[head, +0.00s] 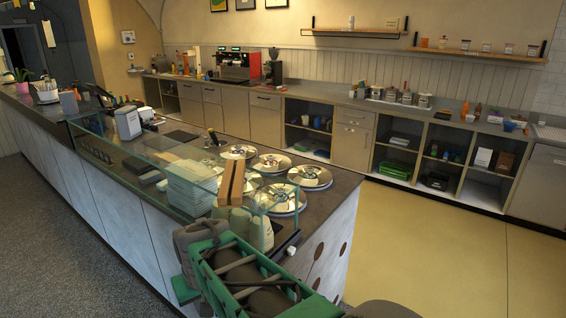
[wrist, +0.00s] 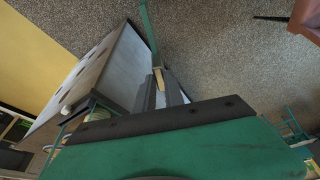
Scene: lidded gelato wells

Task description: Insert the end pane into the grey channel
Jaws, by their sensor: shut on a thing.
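In the wrist view my gripper (wrist: 158,76) is shut on a thin, green-edged pane (wrist: 148,32), the end pane, seen nearly edge-on. The pane stands out beyond the fingertips, with the speckled floor behind it. The counter's pale end lies to its left in that view, apart from the pane. In the head view my green and grey arm fills the bottom centre, at the near end of the counter. My fingertips cannot be made out clearly there. I cannot pick out the grey channel with certainty in either view.
A glass guard (head: 135,153) runs along the counter (head: 338,190). The yellow floor (head: 440,250) on the right is clear.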

